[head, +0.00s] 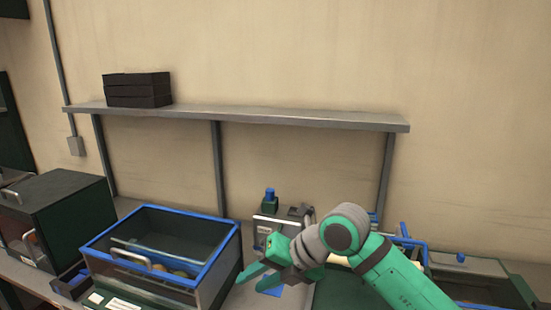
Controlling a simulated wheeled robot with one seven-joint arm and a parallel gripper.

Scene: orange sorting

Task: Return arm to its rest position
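My gripper (257,281) is at the lower middle of the head view, at the end of my green and grey arm. Its two green fingers point left and stand apart, with nothing visible between them. It is just right of a blue-rimmed bin (228,247) with a clear front and a handle. Some orange-coloured round things (180,273) show dimly inside that bin. My arm comes in from the lower right and hides part of the bench behind it.
A dark closed box (70,205) with a handle stands at the left. A grey shelf (270,116) on the wall carries a stack of black trays (137,90). A small device with a blue top (270,197) stands behind my gripper. More blue-edged equipment (408,240) is at the right.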

